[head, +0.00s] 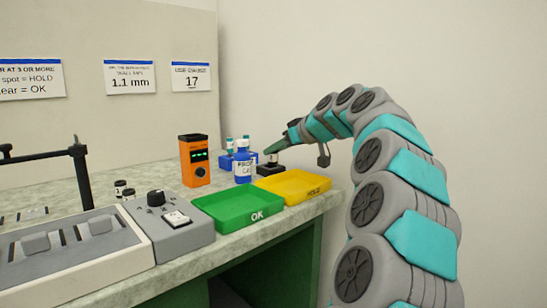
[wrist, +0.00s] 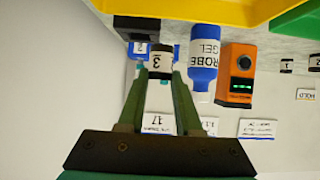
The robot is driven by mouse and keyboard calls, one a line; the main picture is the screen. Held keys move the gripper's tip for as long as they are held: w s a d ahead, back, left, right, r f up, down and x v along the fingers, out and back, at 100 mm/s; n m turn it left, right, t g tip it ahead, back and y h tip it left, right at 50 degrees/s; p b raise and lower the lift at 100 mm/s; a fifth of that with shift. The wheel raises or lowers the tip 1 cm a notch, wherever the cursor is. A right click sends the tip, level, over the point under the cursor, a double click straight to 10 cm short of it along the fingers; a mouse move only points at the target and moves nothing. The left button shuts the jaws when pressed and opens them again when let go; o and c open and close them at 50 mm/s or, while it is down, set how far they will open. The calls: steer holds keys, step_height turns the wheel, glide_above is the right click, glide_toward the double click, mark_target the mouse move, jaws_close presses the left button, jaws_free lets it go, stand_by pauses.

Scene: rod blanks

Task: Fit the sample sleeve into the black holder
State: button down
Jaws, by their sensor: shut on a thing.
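The sample sleeve (wrist: 160,63), dark with a white label marked 3, is between the green fingers of my gripper (wrist: 160,80) in the wrist view, which looks upside down. My gripper is shut on it. The black holder (wrist: 137,27) lies just beyond the sleeve's far end. In the head view my gripper (head: 277,148) is right above the black holder (head: 269,169), behind the yellow tray. Whether the sleeve's lower end is touching or inside the holder, I cannot tell.
A blue rack (head: 227,161) with small vials stands behind the blue gel bottle (head: 242,162). An orange meter (head: 195,161) is left of them. The yellow HOLD tray (head: 292,186) and green OK tray (head: 238,210) are in front. A grey device (head: 165,222) stands further left.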

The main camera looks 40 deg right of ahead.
mark_target(274, 156)
steer(key=shift+w+d+f+p, duration=0.1)
steer(key=shift+w+d, duration=0.45)
steer(key=shift+w, duration=0.3)
steer(key=shift+w+d+f+p, duration=0.15)
steer(key=shift+w+d, duration=0.4)
steer(key=shift+w, duration=0.3)
steer(key=shift+w+d+r+p, duration=0.1)
steer(key=shift+w+d, duration=0.45)
steer(key=shift+w, duration=0.3)
steer(key=shift+f, duration=1.9)
steer(key=shift+f, duration=0.1)
steer(key=c, duration=0.6)
jaws_free()
steer(key=shift+r, duration=0.25)
steer(key=v, duration=1.1)
steer(key=shift+s+b, duration=0.4)
steer(key=shift+s, duration=0.05)
steer(key=shift+r, duration=0.1)
